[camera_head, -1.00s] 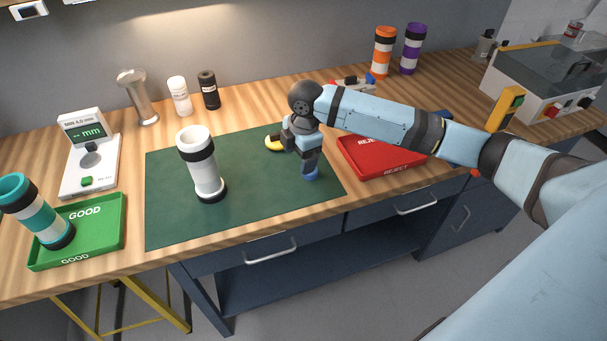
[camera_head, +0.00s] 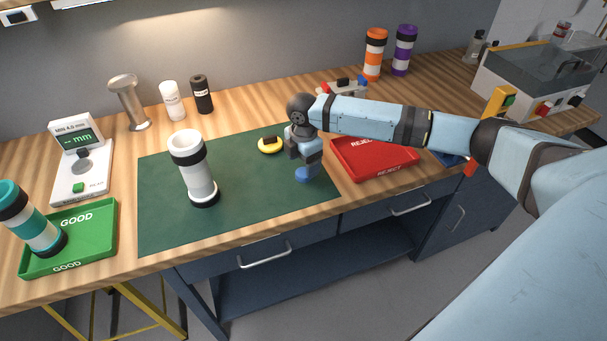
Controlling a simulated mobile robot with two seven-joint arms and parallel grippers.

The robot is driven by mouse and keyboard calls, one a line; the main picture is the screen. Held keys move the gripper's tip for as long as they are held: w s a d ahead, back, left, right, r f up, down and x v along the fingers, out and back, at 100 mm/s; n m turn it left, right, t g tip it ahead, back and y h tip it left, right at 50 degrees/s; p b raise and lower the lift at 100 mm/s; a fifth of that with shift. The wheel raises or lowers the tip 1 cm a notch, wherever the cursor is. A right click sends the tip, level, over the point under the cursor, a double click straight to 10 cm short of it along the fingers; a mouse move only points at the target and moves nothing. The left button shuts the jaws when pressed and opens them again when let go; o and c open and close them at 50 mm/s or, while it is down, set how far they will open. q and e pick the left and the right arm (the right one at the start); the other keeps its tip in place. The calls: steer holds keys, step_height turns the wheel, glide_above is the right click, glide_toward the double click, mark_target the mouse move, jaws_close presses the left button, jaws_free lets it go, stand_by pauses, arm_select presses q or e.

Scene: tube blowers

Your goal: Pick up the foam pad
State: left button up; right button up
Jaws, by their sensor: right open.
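The foam pad appears to be the small round yellow and black piece (camera_head: 271,145) lying near the back edge of the green mat (camera_head: 240,225). My right gripper (camera_head: 305,171) points down over the right part of the mat, to the right of the pad and nearer the front. It is open, with nothing seen between its fingers and a gap between it and the pad. Whether its blue tip touches the mat cannot be told. My left gripper is out of view.
A white tube with black bands (camera_head: 194,170) stands on the mat, left of the pad. A red REJECT tray (camera_head: 392,170) lies right of my gripper. A green GOOD tray (camera_head: 95,240) holds a teal-banded tube (camera_head: 32,222) at left. The mat's front middle is clear.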

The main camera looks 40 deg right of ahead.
mark_target(303, 172)
step_height(303, 172, down, 4)
steer(key=shift+f, duration=0.15)
steer(key=c, duration=1)
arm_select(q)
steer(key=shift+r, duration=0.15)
